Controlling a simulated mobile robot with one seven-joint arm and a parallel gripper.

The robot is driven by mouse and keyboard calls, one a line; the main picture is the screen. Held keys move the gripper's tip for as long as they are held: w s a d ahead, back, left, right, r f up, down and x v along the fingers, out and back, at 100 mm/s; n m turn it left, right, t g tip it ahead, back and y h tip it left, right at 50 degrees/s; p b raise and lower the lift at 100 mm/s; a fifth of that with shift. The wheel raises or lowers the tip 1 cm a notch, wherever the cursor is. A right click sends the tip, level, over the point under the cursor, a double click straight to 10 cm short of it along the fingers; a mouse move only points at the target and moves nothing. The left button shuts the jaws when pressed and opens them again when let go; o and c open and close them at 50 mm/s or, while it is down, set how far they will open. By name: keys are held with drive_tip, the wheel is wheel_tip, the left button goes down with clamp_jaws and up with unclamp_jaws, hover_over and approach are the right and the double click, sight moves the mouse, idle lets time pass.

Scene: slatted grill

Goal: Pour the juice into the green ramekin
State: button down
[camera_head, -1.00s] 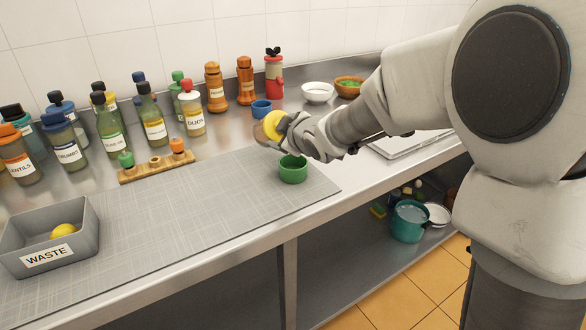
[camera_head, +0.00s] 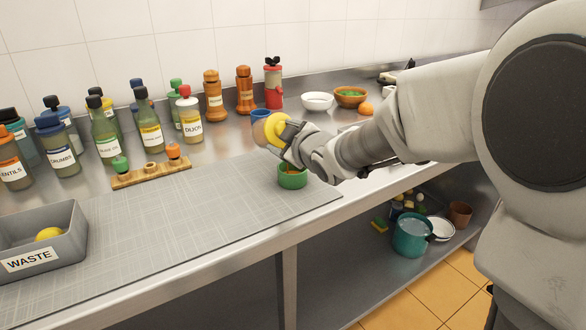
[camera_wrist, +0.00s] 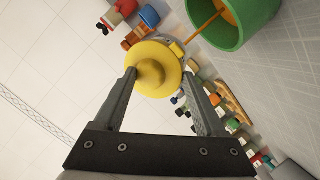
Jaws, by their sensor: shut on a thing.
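My gripper (camera_head: 288,134) is shut on a juicer with a round yellow top (camera_head: 277,128) and a clear body (camera_head: 260,133). It holds the juicer tilted in the air above the green ramekin (camera_head: 292,181). The ramekin stands upright on the grey mat, and some orange shows inside it. In the wrist view, the yellow top (camera_wrist: 153,72) sits between my two fingers (camera_wrist: 160,76). A thin orange stream (camera_wrist: 205,26) runs from the juicer into the ramekin (camera_wrist: 246,22). The juicer's pouring edge is mostly hidden behind its yellow top.
A blue cup (camera_head: 259,115) stands behind the juicer. A wooden rack (camera_head: 151,174), several bottles and two orange mills line the back left. A grey waste bin (camera_head: 40,243) holds a yellow piece. White (camera_head: 317,101) and brown (camera_head: 350,97) bowls stand back right. The middle mat (camera_head: 190,225) is clear.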

drive_tip(key=shift+s+d+f+t+y+b, duration=0.15)
drive_tip(key=shift+t+y+b, duration=0.15)
drive_tip(key=shift+b, duration=0.7)
drive_tip(key=shift+s+d+r+t+y+b, duration=0.15)
drive_tip(key=shift+t+b, duration=0.25)
drive_tip(key=shift+b, duration=0.6)
drive_tip(key=shift+f+b, duration=0.2)
drive_tip(key=shift+b, duration=0.1)
drive_tip(key=shift+s+d+t+b, duration=0.15)
drive_tip(key=shift+s+t+b, duration=0.2)
drive_tip(key=shift+b, duration=0.6)
drive_tip(key=shift+s+d+m+y+b, duration=0.1)
drive_tip(key=shift+d+m+y+b, duration=0.15)
drive_tip(key=shift+b, duration=0.55)
